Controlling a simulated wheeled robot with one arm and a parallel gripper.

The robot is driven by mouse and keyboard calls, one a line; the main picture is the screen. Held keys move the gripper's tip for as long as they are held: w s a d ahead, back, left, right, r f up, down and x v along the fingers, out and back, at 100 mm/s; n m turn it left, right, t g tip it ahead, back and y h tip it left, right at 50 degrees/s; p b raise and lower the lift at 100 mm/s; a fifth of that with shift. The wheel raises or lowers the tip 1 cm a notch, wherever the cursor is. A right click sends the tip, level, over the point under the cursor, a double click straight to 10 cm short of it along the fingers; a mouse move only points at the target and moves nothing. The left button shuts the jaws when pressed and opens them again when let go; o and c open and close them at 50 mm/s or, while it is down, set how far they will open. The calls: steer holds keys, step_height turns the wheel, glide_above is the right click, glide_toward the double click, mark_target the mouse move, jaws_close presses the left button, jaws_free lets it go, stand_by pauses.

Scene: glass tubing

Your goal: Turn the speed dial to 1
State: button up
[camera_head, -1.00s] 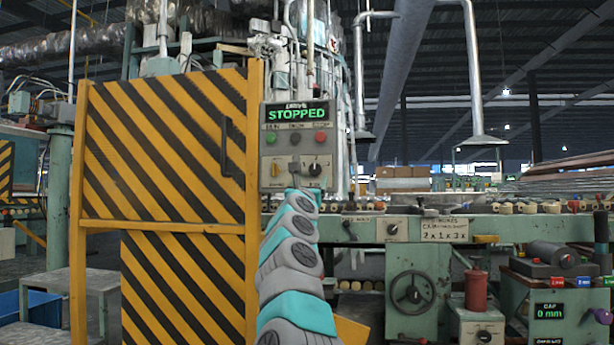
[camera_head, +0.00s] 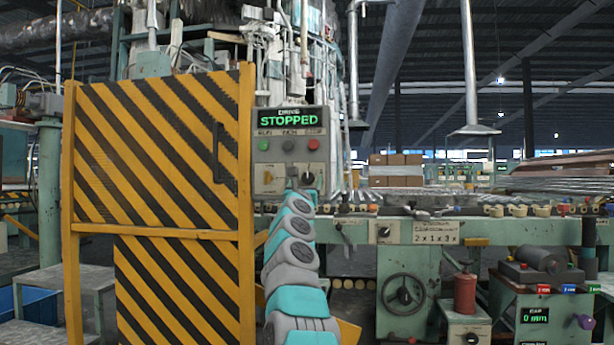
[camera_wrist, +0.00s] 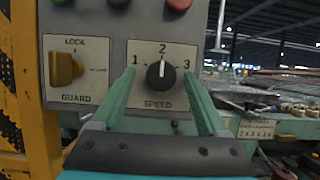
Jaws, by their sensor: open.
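The speed dial (camera_wrist: 160,74) is a black round knob with a white pointer line on a pale plate marked 1, 2 and 3 above the word SPEED. Its pointer stands upright at 2. The dial also shows in the head view (camera_head: 308,179), at the lower right of the grey control box (camera_head: 290,153), just above my arm. My gripper (camera_wrist: 159,80) is open, with one green finger on each side of the dial in the wrist view. I see no clear contact with the knob. In the head view my arm hides the gripper's fingers.
A yellow guard lock knob (camera_wrist: 65,69) sits left of the dial. Green (camera_head: 263,146), grey and red (camera_head: 313,144) buttons are above; the display (camera_head: 289,117) reads STOPPED. A striped yellow-black guard door (camera_head: 165,160) stands close on the left.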

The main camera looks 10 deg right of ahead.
steer(key=shift+w+d, duration=0.1)
jaws_close()
stand_by(0.7)
